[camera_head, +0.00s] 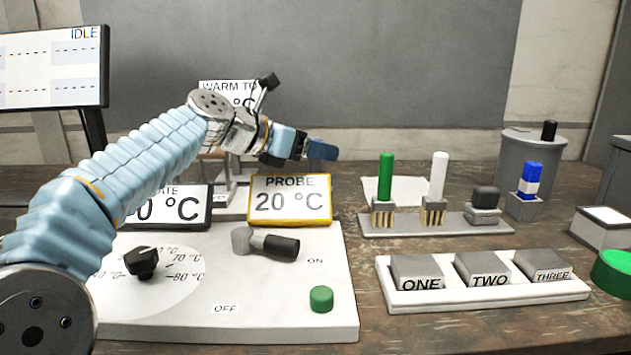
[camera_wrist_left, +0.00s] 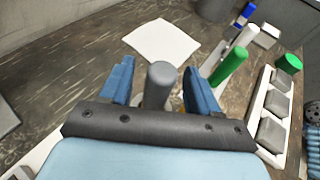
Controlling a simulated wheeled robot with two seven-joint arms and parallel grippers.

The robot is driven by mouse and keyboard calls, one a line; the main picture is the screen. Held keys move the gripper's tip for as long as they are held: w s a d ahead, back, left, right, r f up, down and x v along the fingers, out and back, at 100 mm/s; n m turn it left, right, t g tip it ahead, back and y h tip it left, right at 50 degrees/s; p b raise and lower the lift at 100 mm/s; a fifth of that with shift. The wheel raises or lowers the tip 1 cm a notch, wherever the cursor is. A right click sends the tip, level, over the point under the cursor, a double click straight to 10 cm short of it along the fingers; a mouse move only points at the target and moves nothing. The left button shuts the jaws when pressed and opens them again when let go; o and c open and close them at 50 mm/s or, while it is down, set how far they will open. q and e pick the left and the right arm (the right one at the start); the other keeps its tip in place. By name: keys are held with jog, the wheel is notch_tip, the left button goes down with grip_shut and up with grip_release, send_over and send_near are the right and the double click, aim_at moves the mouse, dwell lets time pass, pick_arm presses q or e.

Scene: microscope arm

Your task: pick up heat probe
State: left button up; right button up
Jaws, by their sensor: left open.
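My left gripper (camera_head: 322,151) is in the air above and behind the PROBE display (camera_head: 290,200), with its blue fingers pointing right. In the left wrist view the left gripper (camera_wrist_left: 160,90) is open, with one blue finger on each side of a grey round-ended rod (camera_wrist_left: 160,82). The rod looks like the heat probe, but no label shows on it. I cannot tell whether the fingers touch it. My right gripper is not in view.
A white control box (camera_head: 225,325) with a dial, lever and green button stands in front. Right of it are a green handle (camera_head: 386,172), a white handle (camera_head: 438,172) and a tray of blocks (camera_head: 480,296). White paper (camera_wrist_left: 160,40) lies beyond the rod.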

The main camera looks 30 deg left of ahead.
pick_arm(q)
jog(key=shift+w+d, duration=0.1)
jog(key=shift+w, duration=0.05)
grip_shut()
dwell(0.4)
